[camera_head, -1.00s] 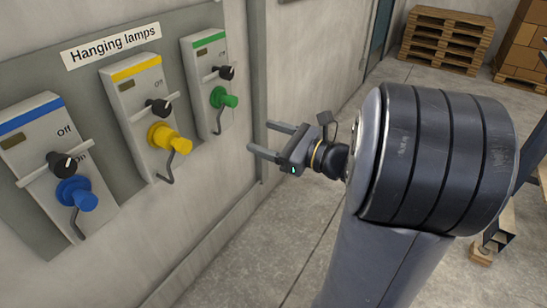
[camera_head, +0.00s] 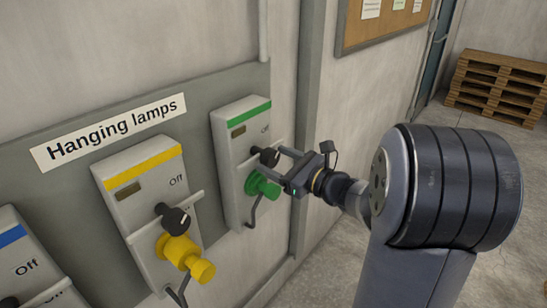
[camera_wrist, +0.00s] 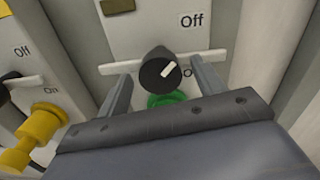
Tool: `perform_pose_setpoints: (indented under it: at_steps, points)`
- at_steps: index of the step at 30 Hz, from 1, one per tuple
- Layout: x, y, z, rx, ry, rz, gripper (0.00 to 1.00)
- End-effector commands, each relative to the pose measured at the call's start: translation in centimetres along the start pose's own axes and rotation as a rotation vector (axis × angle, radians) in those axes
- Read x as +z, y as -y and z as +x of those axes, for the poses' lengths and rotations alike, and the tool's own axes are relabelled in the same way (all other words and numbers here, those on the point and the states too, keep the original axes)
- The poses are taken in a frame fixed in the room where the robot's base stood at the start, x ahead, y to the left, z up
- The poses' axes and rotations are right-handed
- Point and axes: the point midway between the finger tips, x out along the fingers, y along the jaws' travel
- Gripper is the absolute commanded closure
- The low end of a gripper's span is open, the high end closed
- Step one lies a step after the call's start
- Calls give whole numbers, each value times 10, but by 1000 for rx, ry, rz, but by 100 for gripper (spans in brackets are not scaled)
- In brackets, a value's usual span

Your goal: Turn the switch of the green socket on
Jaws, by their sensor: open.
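The green socket box (camera_head: 232,121) is the right one on the grey wall panel, with a green stripe on top. Its black switch knob (camera_wrist: 160,69) has a white mark that points up and right, between the "Off" label and a partly covered "On" label. The green plug (camera_wrist: 166,99) is below the knob, partly hidden by my gripper in the wrist view. My gripper (camera_head: 278,157) is open in front of the green socket. In the wrist view its two fingers (camera_wrist: 160,88) stand left and right of the knob. I cannot tell whether they touch it.
The yellow socket box (camera_head: 139,181) with its yellow plug (camera_head: 187,257) is to the left, and the blue one (camera_head: 20,262) is farther left, cut off by the picture edge. A white bar crosses each box by the knob. A wall post (camera_head: 309,110) stands right of the panel.

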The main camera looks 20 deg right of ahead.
Motion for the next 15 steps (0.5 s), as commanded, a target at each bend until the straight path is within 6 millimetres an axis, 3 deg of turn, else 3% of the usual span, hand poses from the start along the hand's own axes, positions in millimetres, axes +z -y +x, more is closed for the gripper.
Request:
perform_pose_setpoints:
  at_steps: [5,15]
  points:
    - [0,0,13,0,0,-1,35]
    - [0,0,14,-1,0,-1,38]
